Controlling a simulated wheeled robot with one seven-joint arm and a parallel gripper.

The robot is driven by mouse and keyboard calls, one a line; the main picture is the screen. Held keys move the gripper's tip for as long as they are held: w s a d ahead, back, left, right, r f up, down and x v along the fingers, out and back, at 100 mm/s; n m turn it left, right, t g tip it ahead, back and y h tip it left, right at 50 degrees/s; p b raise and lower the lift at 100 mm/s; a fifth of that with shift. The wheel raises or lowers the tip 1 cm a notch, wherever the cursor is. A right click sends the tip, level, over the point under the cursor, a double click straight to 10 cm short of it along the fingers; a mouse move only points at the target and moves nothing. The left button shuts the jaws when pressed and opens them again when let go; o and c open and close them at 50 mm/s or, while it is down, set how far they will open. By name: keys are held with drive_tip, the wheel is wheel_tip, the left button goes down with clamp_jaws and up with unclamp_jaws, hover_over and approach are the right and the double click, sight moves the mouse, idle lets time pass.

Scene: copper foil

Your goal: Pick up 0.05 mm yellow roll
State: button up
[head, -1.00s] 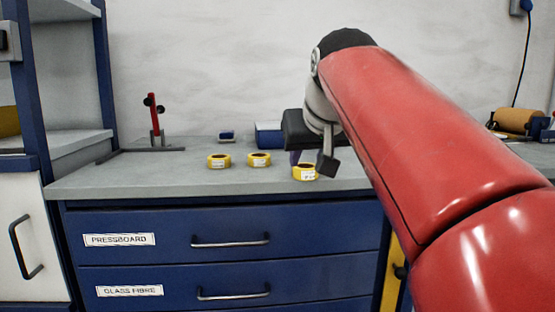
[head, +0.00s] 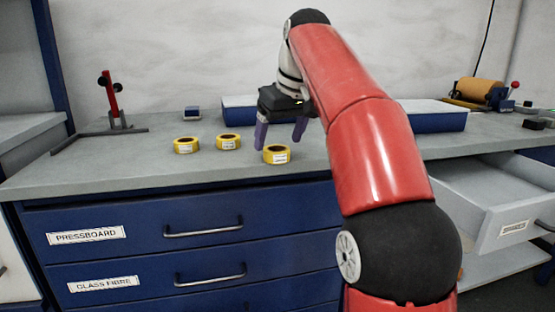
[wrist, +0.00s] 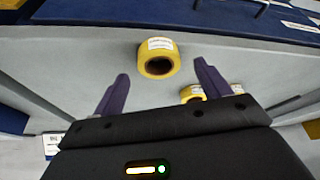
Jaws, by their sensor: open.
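Three yellow rolls with white labels stand on the grey worktop: a left roll (head: 186,145), a middle roll (head: 228,142) and a right roll (head: 276,154). The label print is too small to read, so I cannot tell which is 0.05 mm. My gripper (head: 280,143) is open and empty, with purple fingers pointing down just above and behind the right roll. In the wrist view one roll (wrist: 158,59) lies ahead, between the lines of the open fingers (wrist: 160,83) and beyond their tips.
A blue tray (head: 432,116) stands behind my arm. A small blue box (head: 192,113) and a stand with a red upright (head: 112,95) are at the back left. An open drawer (head: 490,190) juts out at right. The left front worktop is clear.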

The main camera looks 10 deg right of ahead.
drive_tip(key=x, duration=0.2)
drive_tip(key=shift+w+f, duration=0.1)
drive_tip(key=shift+f, duration=0.2)
drive_tip(key=shift+c, duration=0.5)
drive_tip(key=c, duration=1)
drive_tip(key=shift+r, duration=0.2)
